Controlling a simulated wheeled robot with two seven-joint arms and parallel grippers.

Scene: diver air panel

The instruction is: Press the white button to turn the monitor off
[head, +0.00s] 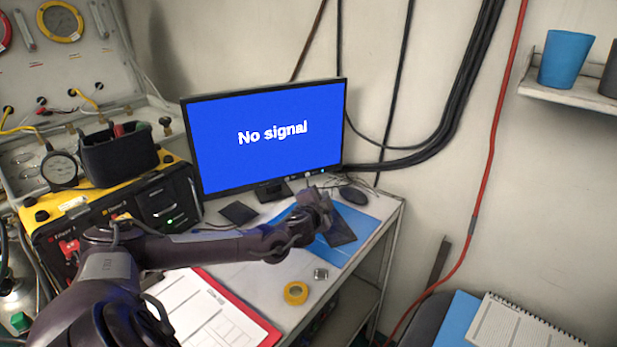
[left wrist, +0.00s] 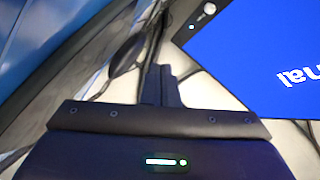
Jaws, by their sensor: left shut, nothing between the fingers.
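The monitor (head: 268,135) stands on the desk with a lit blue screen reading "No signal". Its lower right corner also shows in the left wrist view (left wrist: 265,50), rotated. The white button (left wrist: 210,9) is a small round spot on the dark bezel; in the head view it is a tiny light dot (head: 308,174) on the lower right bezel. My left gripper (head: 320,193) is just in front of the monitor's lower right part, apart from the button. In the left wrist view its fingers (left wrist: 162,72) are together and empty. My right gripper is not visible.
A black mouse (head: 353,195) and cables lie right of the monitor. A yellow tape roll (head: 295,293) and a red clipboard (head: 215,318) lie on the near desk. A yellow-black air panel (head: 115,215) stands left. A red hose (head: 490,170) runs down the wall.

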